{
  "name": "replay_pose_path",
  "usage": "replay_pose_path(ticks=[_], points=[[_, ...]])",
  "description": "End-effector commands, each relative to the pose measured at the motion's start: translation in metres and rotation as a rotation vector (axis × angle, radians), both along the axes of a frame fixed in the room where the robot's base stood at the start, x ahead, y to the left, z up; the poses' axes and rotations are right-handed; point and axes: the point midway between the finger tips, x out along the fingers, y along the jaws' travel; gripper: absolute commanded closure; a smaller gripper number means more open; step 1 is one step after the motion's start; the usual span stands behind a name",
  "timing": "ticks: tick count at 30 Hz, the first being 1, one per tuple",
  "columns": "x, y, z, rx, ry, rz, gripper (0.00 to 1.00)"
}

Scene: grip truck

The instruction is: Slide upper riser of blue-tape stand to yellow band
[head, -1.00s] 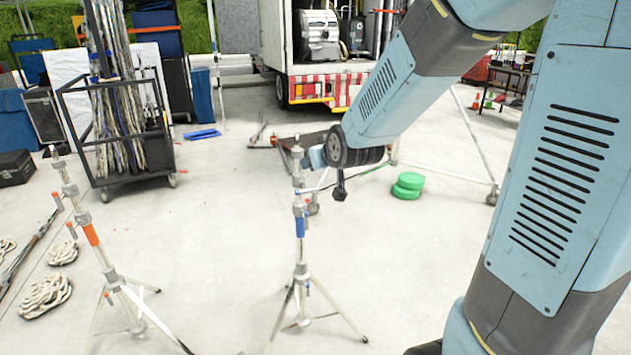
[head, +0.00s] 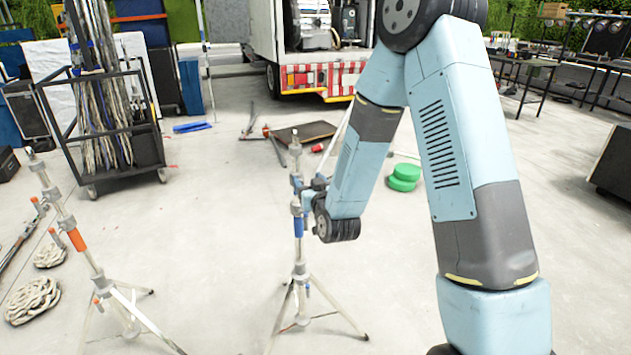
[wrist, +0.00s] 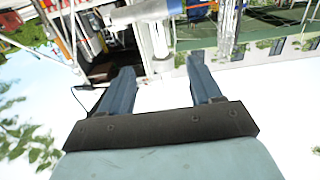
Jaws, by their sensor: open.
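The blue-tape stand (head: 298,228) stands upright on its tripod legs in the middle of the head view. Its thin upper riser (head: 295,160) rises above a collar and ends in a small metal tip. I cannot make out a yellow band on it. My gripper (head: 309,188) is beside the riser, just above the blue tape, partly hidden by my wrist; I cannot tell whether it touches. In the wrist view my gripper (wrist: 162,88) is open, with nothing between the fingertips. A grey cylinder (wrist: 145,12) crosses beyond them, perhaps part of the stand.
An orange-tape stand (head: 77,240) is at left, with rope coils (head: 33,300) by it. A pole cart (head: 105,130) stands behind. Green discs (head: 404,177) and a dark flat board (head: 303,132) lie beyond the stand. A truck (head: 315,75) is at the back.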

Motion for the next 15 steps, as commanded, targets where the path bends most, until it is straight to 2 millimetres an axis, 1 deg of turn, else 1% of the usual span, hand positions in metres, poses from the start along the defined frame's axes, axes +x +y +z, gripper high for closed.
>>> replay_pose_path(ticks=[4,7,11,15], points=[[-0.001,0.003,-0.005,0.009,-0.016,-0.001,0.36],[0.003,0.005,-0.005,0.01,-0.018,-0.001,0.36],[0.014,0.008,-0.004,0.01,-0.019,-0.001,0.36],[0.03,0.013,-0.004,0.009,-0.019,-0.001,0.36]])
